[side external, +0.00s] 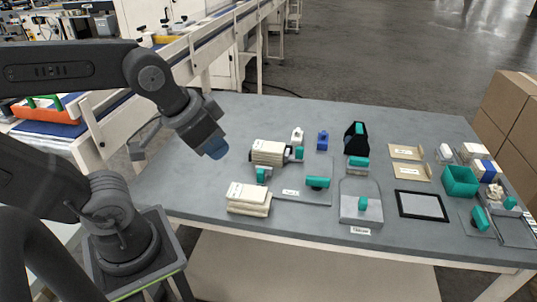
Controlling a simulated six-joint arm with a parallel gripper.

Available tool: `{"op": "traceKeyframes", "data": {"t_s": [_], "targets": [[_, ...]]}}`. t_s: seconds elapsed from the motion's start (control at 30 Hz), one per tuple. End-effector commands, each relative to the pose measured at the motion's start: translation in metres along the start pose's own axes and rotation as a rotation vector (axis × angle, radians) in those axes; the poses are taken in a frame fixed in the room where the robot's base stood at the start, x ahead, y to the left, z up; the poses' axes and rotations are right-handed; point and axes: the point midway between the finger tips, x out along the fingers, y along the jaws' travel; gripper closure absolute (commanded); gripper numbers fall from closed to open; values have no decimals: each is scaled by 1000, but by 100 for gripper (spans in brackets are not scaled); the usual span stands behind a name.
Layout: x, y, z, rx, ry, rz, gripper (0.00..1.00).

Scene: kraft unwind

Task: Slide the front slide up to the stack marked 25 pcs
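My gripper (177,150) hangs above the left part of the table, its two fingers wide apart and nothing between them. It is left of the stacks and touches nothing. A beige stack (268,151) sits on a grey plate (318,165), with teal-handled pieces around it: one at its right end (298,154), one at its front (263,175), and one further right (317,182). Which is the front slide I cannot tell for sure. A small label (290,192) lies on the plate's front; its writing is too small to read. Another beige stack (248,198) lies nearer the front edge.
A grey board with a teal knob (362,204) and a black-framed pad (422,206) lie to the right. A teal bin (460,181), beige trays (407,152) and small parts crowd the right end. The table (215,190) is clear under my gripper.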

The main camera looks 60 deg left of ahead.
Motion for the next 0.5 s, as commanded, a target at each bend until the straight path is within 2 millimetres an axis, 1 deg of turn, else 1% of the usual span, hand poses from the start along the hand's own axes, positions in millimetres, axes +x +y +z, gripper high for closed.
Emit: {"op": "traceKeyframes", "data": {"t_s": [0.03, 0.17, 0.27, 0.37, 0.43, 0.5], "targets": [[0, 0, -1, -4, -3, -1, 92], [7, -6, -12, -54, -39, -12, 80], [20, -15, -29, -145, -100, -32, 70], [40, -30, -50, -264, -176, -59, 61], [57, -43, -64, -352, -229, -80, 54], [76, -56, -75, -438, -279, -102, 53]]}}
